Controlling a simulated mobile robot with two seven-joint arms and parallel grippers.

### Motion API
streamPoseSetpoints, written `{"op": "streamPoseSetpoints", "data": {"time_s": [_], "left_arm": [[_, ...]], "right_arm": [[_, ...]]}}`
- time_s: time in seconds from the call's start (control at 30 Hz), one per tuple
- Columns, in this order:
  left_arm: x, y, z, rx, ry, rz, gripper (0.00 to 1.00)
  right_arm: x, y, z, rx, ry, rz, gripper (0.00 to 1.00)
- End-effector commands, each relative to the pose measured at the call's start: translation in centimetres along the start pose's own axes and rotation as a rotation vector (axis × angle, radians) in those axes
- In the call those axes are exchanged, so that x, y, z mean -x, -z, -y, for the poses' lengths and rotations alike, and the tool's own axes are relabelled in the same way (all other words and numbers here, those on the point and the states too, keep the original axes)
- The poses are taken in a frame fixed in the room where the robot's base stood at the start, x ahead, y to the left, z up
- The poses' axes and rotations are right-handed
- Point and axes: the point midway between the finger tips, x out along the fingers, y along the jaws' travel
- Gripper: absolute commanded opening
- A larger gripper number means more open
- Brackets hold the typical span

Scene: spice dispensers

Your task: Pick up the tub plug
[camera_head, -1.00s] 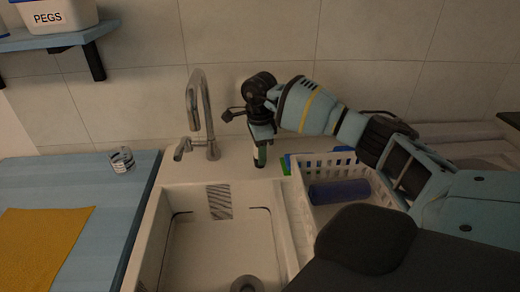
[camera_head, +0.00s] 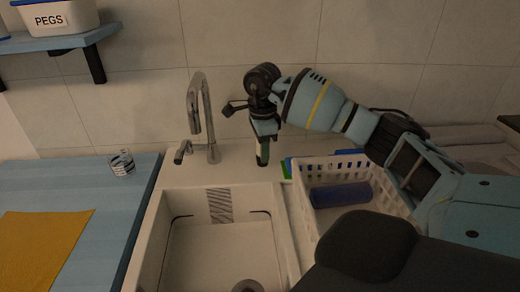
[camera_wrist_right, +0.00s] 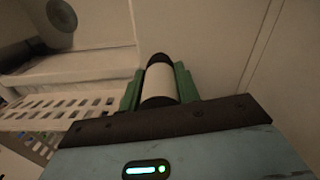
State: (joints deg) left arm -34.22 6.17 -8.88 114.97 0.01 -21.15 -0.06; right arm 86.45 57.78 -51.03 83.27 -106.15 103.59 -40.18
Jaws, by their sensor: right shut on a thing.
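My right gripper (camera_head: 262,158) is over the back ledge of the sink, to the right of the tap, pointing down. In the right wrist view its green fingers (camera_wrist_right: 160,88) are shut on a pale cylinder with dark ends, which I take to be the tub plug (camera_wrist_right: 159,82). In the head view the held thing is mostly hidden by the fingers. I cannot tell whether its lower end touches the ledge. My left gripper is not in view.
The white sink (camera_head: 225,190) has a chrome tap (camera_head: 210,125) behind it and a round drain (camera_head: 248,287). A white basket (camera_head: 390,200) with a blue roll (camera_head: 340,195) stands on the right. A glass (camera_head: 122,163) and yellow cloth (camera_head: 45,245) lie on the left counter.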

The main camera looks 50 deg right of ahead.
Motion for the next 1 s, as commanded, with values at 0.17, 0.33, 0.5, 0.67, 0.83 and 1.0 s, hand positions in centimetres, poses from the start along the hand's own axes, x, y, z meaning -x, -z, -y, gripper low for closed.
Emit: {"op": "streamPoseSetpoints", "data": {"time_s": [0.17, 0.33, 0.5, 0.67, 0.83, 1.0], "left_arm": [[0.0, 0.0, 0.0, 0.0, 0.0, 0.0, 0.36], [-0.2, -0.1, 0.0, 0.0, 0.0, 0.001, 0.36], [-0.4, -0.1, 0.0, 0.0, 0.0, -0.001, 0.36], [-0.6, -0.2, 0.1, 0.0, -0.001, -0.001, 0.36], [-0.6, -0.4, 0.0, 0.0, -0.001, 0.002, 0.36], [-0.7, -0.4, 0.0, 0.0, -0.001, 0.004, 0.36]], "right_arm": [[0.3, 0.1, -2.9, 0.002, 0.002, -0.001, 0.09], [0.5, 0.2, -5.9, 0.003, 0.001, -0.001, 0.09], [0.8, 0.2, -8.8, 0.003, 0.001, -0.002, 0.09], [1.0, 0.3, -11.1, 0.001, 0.001, -0.001, 0.09], [1.2, 0.3, -12.8, 0.0, 0.0, 0.0, 0.09], [1.3, 0.2, -13.7, 0.0, 0.001, 0.001, 0.09]]}}
